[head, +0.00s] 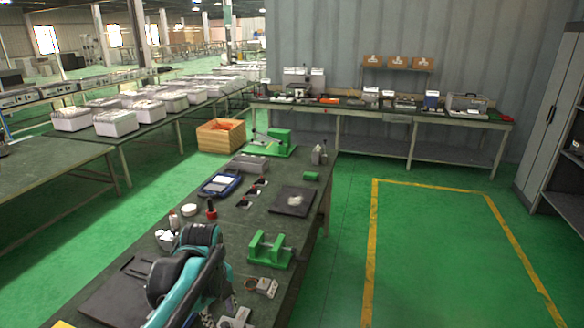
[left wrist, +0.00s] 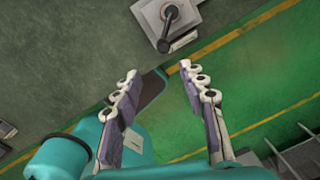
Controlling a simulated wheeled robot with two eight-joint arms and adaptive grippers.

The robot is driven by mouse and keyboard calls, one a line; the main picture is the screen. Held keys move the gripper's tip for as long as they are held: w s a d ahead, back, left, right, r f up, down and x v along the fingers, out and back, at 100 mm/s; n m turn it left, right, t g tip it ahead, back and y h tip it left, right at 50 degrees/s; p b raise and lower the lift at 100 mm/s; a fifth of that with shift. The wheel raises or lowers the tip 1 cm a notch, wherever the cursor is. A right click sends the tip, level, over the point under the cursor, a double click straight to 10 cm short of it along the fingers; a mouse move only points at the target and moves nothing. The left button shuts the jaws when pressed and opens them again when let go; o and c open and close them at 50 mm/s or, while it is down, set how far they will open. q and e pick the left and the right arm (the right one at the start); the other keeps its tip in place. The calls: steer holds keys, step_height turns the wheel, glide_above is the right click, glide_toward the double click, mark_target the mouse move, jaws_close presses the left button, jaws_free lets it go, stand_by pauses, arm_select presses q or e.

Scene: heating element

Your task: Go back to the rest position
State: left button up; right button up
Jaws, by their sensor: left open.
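My left gripper (left wrist: 158,74) is open in the left wrist view, its two fingers apart with nothing between them. It is above the workbench edge, with the dark bench top (left wrist: 60,60) to the left and green floor to the right. In the head view my teal and black left arm reaches over the near end of the workbench (head: 130,225); its fingers cannot be made out clearly there. My right gripper is in neither view.
A grey block with a black lever (left wrist: 168,20) stands at the bench edge. The bench holds a green fixture (head: 268,250), a black plate (head: 290,200), a blue tray (head: 220,185) and a green press (head: 275,142). A wooden crate (head: 221,135) stands beyond. The yellow-marked floor (head: 440,250) is clear.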

arm_select(q)
steer(key=s+f+n+t+b, duration=0.4)
steer(key=s+n, duration=0.8)
steer(key=n, duration=1.2)
step_height(320, 180, down, 3)
steer(key=shift+s+d+r+n+t, duration=0.15)
steer(key=shift+d+n+t, duration=0.2)
steer(key=shift+t, duration=0.75)
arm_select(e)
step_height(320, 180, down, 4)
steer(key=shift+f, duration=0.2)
arm_select(q)
steer(key=shift+a+r, duration=0.1)
